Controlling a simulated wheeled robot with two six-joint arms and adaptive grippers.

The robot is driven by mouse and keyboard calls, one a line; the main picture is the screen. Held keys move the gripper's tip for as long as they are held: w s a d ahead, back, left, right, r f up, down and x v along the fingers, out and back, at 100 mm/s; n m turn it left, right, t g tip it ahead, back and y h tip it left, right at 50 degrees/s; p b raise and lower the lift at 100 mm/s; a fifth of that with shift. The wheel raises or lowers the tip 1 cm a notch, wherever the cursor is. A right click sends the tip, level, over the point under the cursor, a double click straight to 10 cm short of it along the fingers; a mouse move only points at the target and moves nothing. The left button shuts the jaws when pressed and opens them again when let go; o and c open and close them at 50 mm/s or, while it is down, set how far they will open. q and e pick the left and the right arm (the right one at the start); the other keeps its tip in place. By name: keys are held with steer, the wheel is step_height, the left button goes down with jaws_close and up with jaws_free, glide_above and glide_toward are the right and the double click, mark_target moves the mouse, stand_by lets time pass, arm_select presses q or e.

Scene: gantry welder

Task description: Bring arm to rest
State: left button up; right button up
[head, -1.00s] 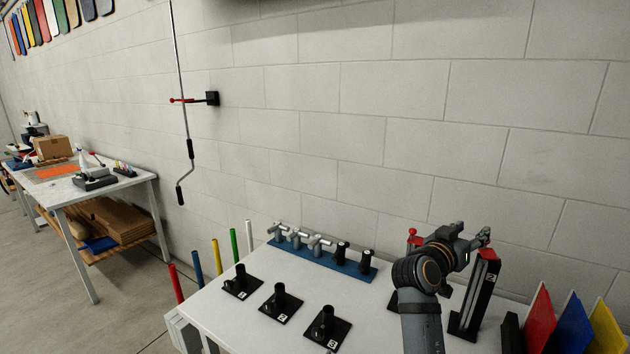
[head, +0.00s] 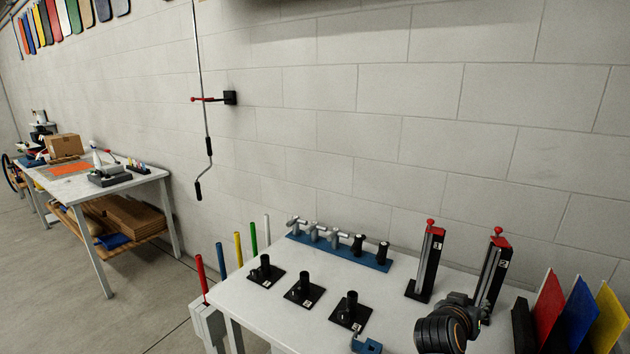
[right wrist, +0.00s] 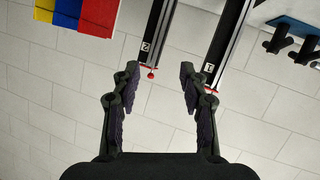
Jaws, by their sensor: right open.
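My right arm reaches in at the lower right of the head view, its gripper mostly hidden behind the wrist there. In the right wrist view my right gripper (right wrist: 160,85) is open, with nothing between its fingers. Beyond the fingers, upside down in that view, are the black post marked 2 (right wrist: 156,30) and the black post marked 1 (right wrist: 227,40), each with a red top. In the head view post 1 (head: 428,260) stands clear, and post 2 (head: 493,265) stands just behind my right wrist. My left gripper is not in view.
The white table (head: 260,310) carries three black holders (head: 304,288) and a blue rack (head: 340,250) of fittings. Red, blue and yellow panels (head: 578,315) stand at the right edge. A small blue object (head: 366,343) sits at the front edge. A crank rod (head: 205,120) hangs on the wall.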

steer(key=s+a+f+n+g+y, duration=0.3)
steer(key=s+a+f+y, duration=0.25)
steer(key=s+f, duration=0.6)
steer(key=s+a+f+n+g+y, duration=0.35)
steer(key=s+a+f, duration=0.35)
steer(key=s, duration=0.7)
steer(key=s+d+f+b, duration=0.1)
steer(key=d+f+b, duration=0.1)
steer(key=f, duration=1.3)
steer(key=d+f+b, duration=0.2)
steer(key=f, duration=1.2)
arm_select(q)
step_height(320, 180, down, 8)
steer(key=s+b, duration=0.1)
steer(key=b, duration=0.2)
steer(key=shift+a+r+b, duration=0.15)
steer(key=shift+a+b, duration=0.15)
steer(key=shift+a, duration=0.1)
arm_select(e)
steer(key=s+d+f+g, duration=0.1)
steer(key=s+f, duration=1.8)
steer(key=f, duration=0.2)
steer(key=shift+s+d+f+g, duration=0.2)
steer(key=shift+s+f+g, duration=0.05)
steer(key=shift+s+g, duration=0.1)
